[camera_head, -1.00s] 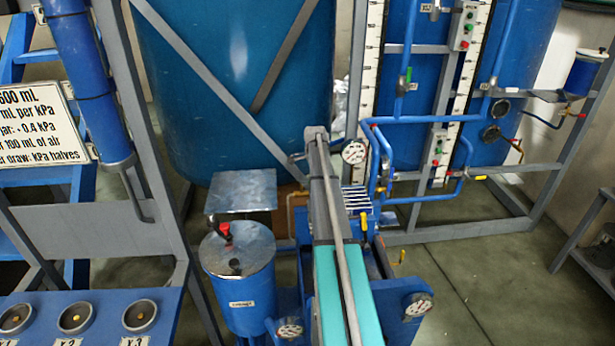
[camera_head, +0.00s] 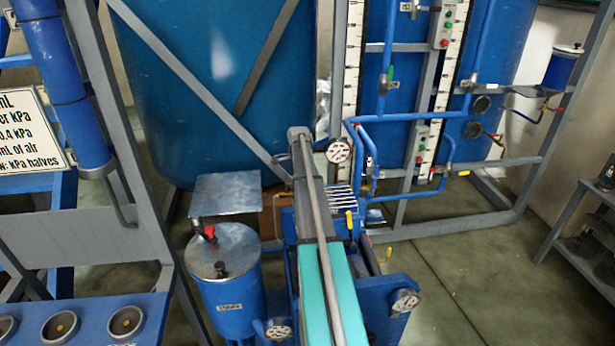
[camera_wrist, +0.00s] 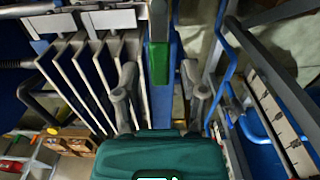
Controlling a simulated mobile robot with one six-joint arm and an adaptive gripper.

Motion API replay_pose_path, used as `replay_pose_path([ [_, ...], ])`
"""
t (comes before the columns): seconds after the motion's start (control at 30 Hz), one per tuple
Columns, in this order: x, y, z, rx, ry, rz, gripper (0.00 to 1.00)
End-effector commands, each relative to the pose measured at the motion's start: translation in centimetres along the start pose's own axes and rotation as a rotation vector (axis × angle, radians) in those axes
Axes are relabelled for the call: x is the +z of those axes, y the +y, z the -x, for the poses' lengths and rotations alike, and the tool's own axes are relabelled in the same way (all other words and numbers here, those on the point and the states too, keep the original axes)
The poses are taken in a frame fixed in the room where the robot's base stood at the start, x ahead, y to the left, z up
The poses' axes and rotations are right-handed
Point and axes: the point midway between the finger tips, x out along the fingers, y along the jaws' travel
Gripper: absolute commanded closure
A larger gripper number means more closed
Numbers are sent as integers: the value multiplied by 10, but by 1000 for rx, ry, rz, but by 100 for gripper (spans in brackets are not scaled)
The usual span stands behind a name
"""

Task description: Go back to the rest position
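My gripper (camera_wrist: 160,98) shows in the wrist view, with its dark green body at the bottom edge. Its two grey fingers stand well apart on either side of the middle, and I see nothing held between them. A grey, ribbed metal frame (camera_wrist: 80,80) is beyond the left finger. A green piece on a blue upright (camera_wrist: 160,62) shows beyond the gap between the fingers. I cannot make out the gripper in the head view.
A large blue tank (camera_head: 215,90) stands behind a grey frame. A small blue lidded vessel (camera_head: 228,290) is at lower centre. Blue pipes with a gauge (camera_head: 339,151) are at centre right. A control panel (camera_head: 70,325) is at lower left. Open floor (camera_head: 460,270) lies right.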

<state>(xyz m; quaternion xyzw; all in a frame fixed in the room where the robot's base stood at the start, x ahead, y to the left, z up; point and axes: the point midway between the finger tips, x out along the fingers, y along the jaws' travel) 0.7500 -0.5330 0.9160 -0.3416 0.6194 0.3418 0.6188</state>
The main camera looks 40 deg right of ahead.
Motion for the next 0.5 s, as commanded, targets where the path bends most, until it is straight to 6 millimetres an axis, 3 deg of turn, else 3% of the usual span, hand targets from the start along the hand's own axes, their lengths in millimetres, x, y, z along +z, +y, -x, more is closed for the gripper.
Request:
replay_pose_path([
  [0.5,0,0,0,-1,-1,0,40],
])
